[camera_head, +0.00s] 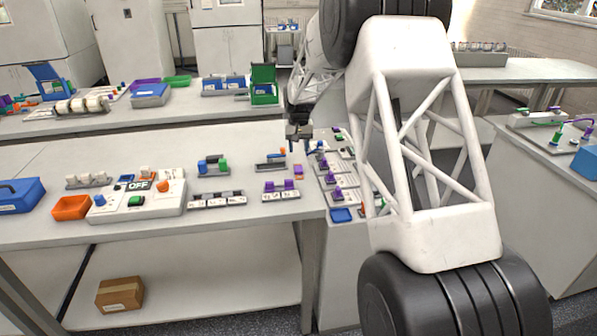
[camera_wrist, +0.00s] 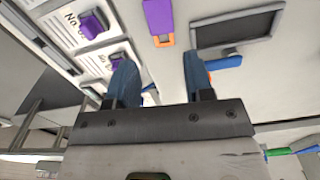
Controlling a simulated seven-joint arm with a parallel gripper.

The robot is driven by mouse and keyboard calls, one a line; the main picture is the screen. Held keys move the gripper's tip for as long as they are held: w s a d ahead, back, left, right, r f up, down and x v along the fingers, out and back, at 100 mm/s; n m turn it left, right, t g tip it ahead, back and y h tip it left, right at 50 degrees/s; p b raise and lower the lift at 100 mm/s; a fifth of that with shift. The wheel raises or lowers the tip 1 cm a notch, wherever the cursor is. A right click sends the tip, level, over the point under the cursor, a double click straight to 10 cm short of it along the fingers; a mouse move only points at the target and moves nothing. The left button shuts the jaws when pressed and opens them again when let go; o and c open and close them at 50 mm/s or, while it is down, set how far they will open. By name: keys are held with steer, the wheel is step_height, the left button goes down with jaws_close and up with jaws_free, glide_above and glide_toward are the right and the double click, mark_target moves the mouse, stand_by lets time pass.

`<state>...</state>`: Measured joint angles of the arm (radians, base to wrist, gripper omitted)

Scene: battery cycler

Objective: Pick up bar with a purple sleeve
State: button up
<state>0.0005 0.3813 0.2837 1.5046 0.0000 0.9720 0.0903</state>
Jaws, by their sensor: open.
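A small bar with a purple sleeve (camera_wrist: 158,16) and an orange end lies at the top middle of the wrist view, on the white surface. In the head view it seems to be the small purple piece (camera_head: 298,169) on the bench, just below my gripper. My gripper (camera_head: 299,147) is above the bench near its right end, fingers pointing down. In the wrist view its two blue fingers (camera_wrist: 161,78) are apart with nothing between them. The bar lies beyond the fingertips and is not touched.
A dark-recessed tray (camera_wrist: 237,29) lies beside the bar. A panel with purple clips on labelled plates (camera_wrist: 96,24) is on its other side. Purple blocks (camera_head: 280,185) sit on a strip nearby. A control box (camera_head: 138,199) and an orange bin (camera_head: 71,208) stand farther left.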

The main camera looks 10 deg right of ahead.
mark_target(298, 166)
steer(key=shift+f, duration=0.15)
steer(key=shift+f, duration=1.15)
steer(key=shift+f, duration=0.15)
steer(key=shift+f, duration=2.45)
steer(key=shift+c, duration=0.5)
steer(key=c, duration=0.7)
steer(key=shift+o, duration=0.3)
